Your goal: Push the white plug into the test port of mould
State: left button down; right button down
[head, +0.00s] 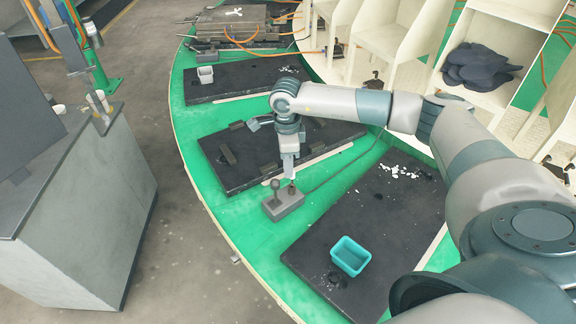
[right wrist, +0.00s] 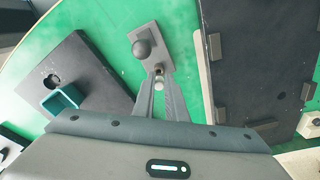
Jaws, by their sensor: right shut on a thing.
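My right gripper (head: 291,182) points down at a small grey box (head: 286,206) on the green floor. In the right wrist view its fingers (right wrist: 160,80) are shut on a small peg-like piece (right wrist: 159,70) at the near end of the box, beside a dark ball knob (right wrist: 141,49). The knob (head: 275,184) stands on the box to the left of the fingers in the head view. I cannot tell if the piece is the white plug, or whether it is fixed to the box. I cannot make out a test port. My left gripper is not in view.
Black slabs (head: 240,165) lie on the green ring, one with a teal bin (head: 350,255), another with a pale bin (head: 205,74). A metal mould-like block (head: 228,28) with orange hoses is at the back. A grey counter (head: 85,190) stands left; pale shelves (head: 500,95) stand right.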

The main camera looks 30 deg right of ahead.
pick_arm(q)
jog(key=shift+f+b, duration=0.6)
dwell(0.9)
